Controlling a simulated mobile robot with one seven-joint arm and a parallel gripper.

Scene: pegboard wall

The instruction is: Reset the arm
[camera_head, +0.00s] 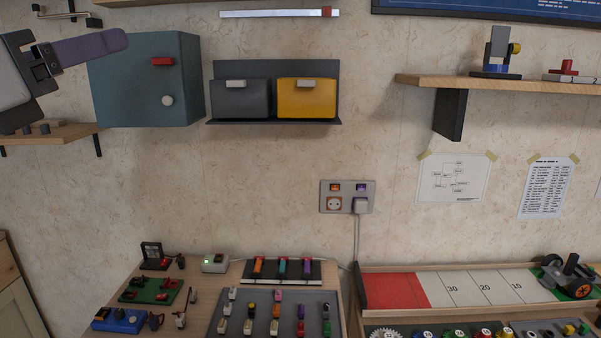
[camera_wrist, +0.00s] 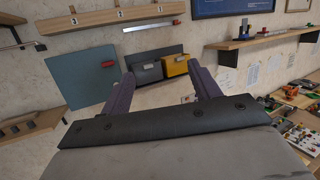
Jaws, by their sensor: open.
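My gripper (camera_head: 95,52) is at the upper left of the head view, in front of the wall and overlapping the left edge of a blue-grey wall cabinet (camera_head: 140,95). In the wrist view my gripper (camera_wrist: 158,82) shows two purple fingers set wide apart. Nothing is between the fingertips; the gripper is open and empty. The cabinet also shows at the left in the wrist view (camera_wrist: 75,75), with its red handle. Past the fingers, a dark grey bin (camera_head: 240,102) and a yellow bin (camera_head: 305,102) sit side by side in a wall holder.
A wooden shelf (camera_head: 400,80) juts from the wall at right. A small shelf (camera_head: 75,132) is below the cabinet at left. Below, a table (camera_head: 120,280) holds circuit parts and a peg tray (camera_head: 215,322). The wall between is mostly clear, with an outlet panel (camera_head: 347,187).

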